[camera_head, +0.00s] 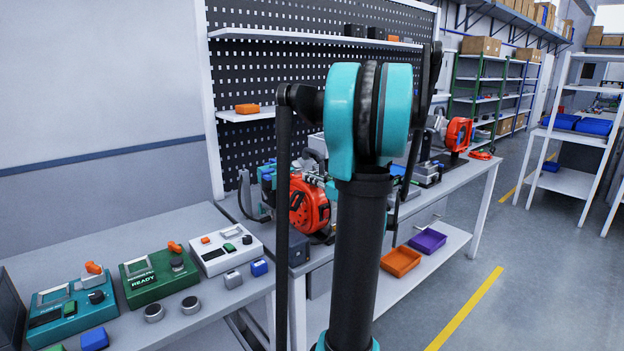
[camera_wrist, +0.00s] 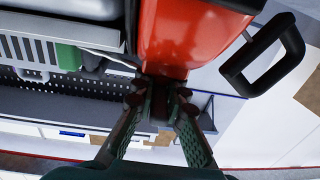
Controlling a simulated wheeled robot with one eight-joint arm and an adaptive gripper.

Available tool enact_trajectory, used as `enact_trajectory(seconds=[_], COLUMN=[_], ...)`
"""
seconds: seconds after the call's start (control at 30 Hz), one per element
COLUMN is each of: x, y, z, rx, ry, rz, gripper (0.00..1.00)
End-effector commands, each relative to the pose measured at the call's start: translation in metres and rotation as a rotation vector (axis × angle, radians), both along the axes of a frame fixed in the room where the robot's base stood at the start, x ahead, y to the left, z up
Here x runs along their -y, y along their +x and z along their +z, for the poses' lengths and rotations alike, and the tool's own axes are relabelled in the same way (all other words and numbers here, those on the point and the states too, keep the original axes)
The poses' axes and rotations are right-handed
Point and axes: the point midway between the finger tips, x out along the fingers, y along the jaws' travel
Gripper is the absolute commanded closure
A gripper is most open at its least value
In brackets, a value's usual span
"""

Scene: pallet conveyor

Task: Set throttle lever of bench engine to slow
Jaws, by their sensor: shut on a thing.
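The bench engine (camera_head: 308,207), with a round red front housing, stands on the workbench behind my arm, which hides part of it. In the wrist view, a glossy red engine housing (camera_wrist: 192,40) fills the upper middle. My gripper (camera_wrist: 160,90) is at the lower edge of this housing, its two fingers close together around a small dark part, which looks like the throttle lever. The fingertips hide most of that part, and its setting cannot be read. My gripper is not visible in the head view.
A black loop handle (camera_wrist: 264,54) juts out right of the fingers. An orange bin (camera_head: 400,261) and a purple bin (camera_head: 428,241) sit on the lower shelf. Control boxes (camera_head: 158,276) stand on the left table. The floor at right is clear.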

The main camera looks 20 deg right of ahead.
Motion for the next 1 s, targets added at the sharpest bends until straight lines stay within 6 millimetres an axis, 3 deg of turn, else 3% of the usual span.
enact_trajectory(seconds=[0.5,1.0], x=[-0.0053,-0.0036], y=[-0.0009,-0.0003], z=[-0.0003,-0.0001], rx=[0.0,0.0], ry=[0.0,0.0], rz=[-0.391,-0.511], gripper=[1.0,1.0])
